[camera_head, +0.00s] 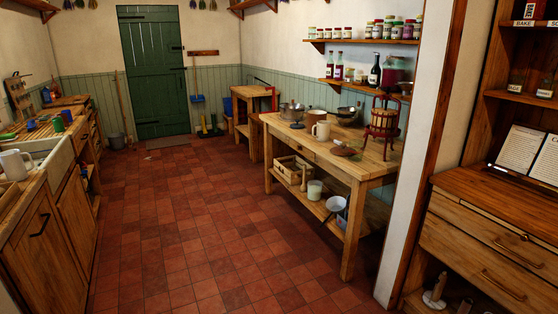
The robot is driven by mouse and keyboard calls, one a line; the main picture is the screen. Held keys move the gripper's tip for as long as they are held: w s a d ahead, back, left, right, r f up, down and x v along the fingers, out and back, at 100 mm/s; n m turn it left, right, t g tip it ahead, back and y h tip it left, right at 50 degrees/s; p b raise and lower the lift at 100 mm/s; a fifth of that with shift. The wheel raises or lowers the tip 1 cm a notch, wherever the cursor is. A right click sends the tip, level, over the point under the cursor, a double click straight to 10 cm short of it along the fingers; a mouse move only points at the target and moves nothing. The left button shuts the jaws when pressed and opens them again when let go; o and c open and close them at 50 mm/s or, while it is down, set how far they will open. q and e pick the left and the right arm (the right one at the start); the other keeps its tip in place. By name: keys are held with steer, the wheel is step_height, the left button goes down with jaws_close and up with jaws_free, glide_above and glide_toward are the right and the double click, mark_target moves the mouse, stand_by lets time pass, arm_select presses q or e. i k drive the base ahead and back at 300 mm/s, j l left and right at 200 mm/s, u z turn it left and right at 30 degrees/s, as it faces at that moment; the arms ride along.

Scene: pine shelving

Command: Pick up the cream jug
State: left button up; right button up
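A cream-coloured jug (321,131) stands upright on the wooden worktable (300,146) at the right of the room, near its left front edge. A second pale jug (14,164) stands on the left counter by the sink, at the picture's left edge. Neither of my grippers is in view, and nothing is touching either jug.
Metal pans (292,112), a wooden board (345,151) and a red fruit press (383,125) share the worktable. Its lower shelf holds a crate (292,169). A white wall end (418,150) and dresser (495,220) stand at right. The red tiled floor (190,220) is clear.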

mark_target(323, 127)
steer(key=i, duration=2.25)
steer(key=i+z, duration=0.1)
steer(key=i, duration=0.6)
steer(key=i+j+z, duration=0.1)
steer(key=i, duration=0.55)
steer(key=i+j, duration=0.2)
steer(key=i, duration=0.5)
steer(key=i+z, duration=0.3)
steer(key=k, duration=0.1)
